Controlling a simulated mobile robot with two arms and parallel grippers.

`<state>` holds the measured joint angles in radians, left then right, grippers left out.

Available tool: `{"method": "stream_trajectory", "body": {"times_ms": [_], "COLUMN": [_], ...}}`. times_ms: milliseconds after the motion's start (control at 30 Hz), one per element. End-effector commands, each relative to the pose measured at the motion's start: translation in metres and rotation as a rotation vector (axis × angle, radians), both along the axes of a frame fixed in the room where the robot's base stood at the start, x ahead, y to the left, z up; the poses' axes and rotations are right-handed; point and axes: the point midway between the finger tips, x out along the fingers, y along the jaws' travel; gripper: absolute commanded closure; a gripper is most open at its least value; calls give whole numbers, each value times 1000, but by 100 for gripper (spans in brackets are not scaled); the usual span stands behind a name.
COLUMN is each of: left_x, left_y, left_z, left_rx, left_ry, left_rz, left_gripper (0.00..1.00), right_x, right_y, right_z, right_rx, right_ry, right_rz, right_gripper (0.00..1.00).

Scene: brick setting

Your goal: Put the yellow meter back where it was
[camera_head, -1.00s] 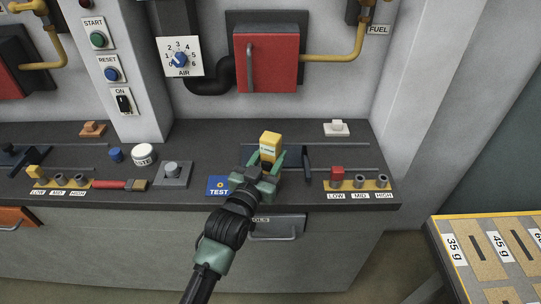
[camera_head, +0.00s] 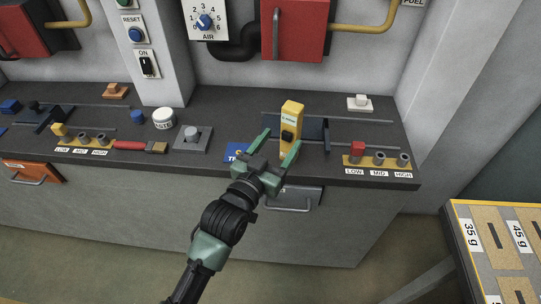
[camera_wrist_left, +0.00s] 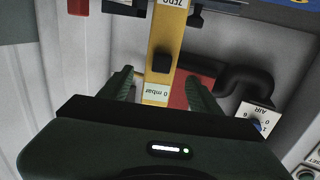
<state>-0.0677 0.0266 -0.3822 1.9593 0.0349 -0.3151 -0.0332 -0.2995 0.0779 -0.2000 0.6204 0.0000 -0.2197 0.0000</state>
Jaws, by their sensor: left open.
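The yellow meter (camera_head: 291,118) stands upright on the dark bench top, in front of a dark blue slotted piece (camera_head: 315,130). It has a light label near its top and a black knob on its face. My left gripper (camera_head: 281,148) is open, its green fingers spread on either side of the meter's lower part in this view. In the left wrist view the meter (camera_wrist_left: 160,60) shows between the open fingers, with a gap on each side and its label reading "0 mbar". The right gripper is not in view.
A blue TEST plate (camera_head: 238,153) lies left of the gripper. A rack with a red block (camera_head: 357,151) stands to the right. A white jar (camera_head: 164,118), a brush (camera_head: 140,146) and a grey knob plate (camera_head: 192,138) are to the left. A drawer (camera_head: 292,198) is below.

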Motion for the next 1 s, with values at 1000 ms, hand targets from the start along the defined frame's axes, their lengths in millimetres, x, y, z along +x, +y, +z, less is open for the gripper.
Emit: {"method": "stream_trajectory", "body": {"times_ms": [1000], "left_x": [-51], "left_y": [26], "left_z": [-11], "left_rx": [17], "left_ry": [49], "left_rz": [10], "left_gripper": [37], "right_x": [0], "right_y": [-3], "right_z": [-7], "right_rx": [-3], "right_ry": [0], "right_rz": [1], "right_gripper": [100]}}
